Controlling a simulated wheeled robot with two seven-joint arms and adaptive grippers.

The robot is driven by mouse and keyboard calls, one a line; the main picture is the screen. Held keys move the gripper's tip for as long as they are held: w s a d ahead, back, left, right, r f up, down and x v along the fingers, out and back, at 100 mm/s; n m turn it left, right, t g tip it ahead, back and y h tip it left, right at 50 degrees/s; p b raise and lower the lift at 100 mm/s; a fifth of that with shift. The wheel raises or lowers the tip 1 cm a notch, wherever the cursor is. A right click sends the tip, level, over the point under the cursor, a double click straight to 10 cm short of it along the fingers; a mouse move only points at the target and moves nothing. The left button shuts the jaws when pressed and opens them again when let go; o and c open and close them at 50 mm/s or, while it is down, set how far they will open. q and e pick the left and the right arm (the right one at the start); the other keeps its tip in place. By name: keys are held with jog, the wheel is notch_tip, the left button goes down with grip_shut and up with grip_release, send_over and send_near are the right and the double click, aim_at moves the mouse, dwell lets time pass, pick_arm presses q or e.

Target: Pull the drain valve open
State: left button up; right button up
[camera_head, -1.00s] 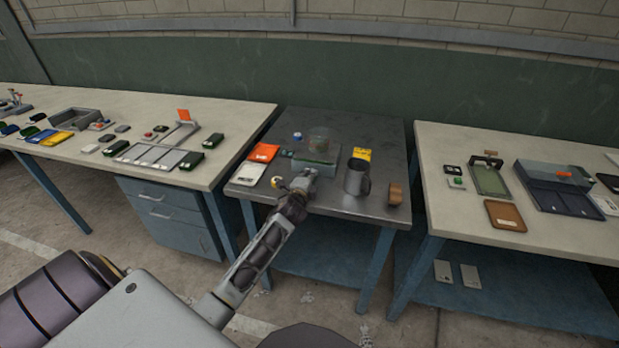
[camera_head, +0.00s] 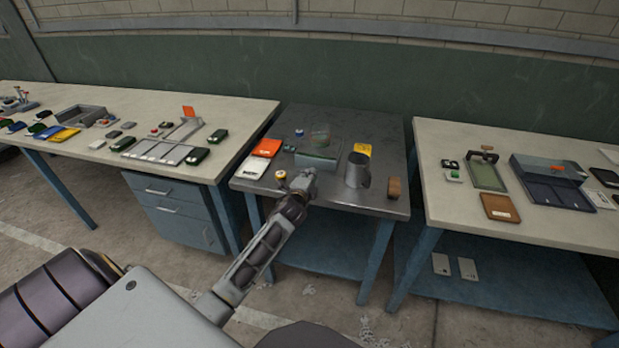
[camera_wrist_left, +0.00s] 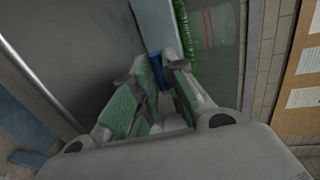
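A pale box (camera_head: 318,157) with a clear vessel (camera_head: 320,135) above it stands on the dark middle table. In the left wrist view the box (camera_wrist_left: 157,24) is at the top, beside a green coil (camera_wrist_left: 186,45) and the clear vessel with red lines (camera_wrist_left: 209,28). The blue drain valve handle (camera_wrist_left: 157,70) sticks out from the box. My left gripper (camera_head: 308,174) is in front of the box; in the wrist view its fingers (camera_wrist_left: 159,68) sit close on both sides of the blue handle and look shut on it. The fingers partly hide it. My right gripper is not in view.
A metal mug (camera_head: 357,171) and a brown block (camera_head: 394,187) stand right of my left gripper. A small yellow-and-white round item (camera_head: 281,175), a white card (camera_head: 252,168) and an orange packet (camera_head: 267,147) lie to its left. The front table edge is close.

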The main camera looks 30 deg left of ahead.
pick_arm(q)
jog(key=o, duration=0.4)
jog(key=v, duration=1.2)
dwell(0.6)
jog(key=shift+s, duration=0.1)
dwell(0.6)
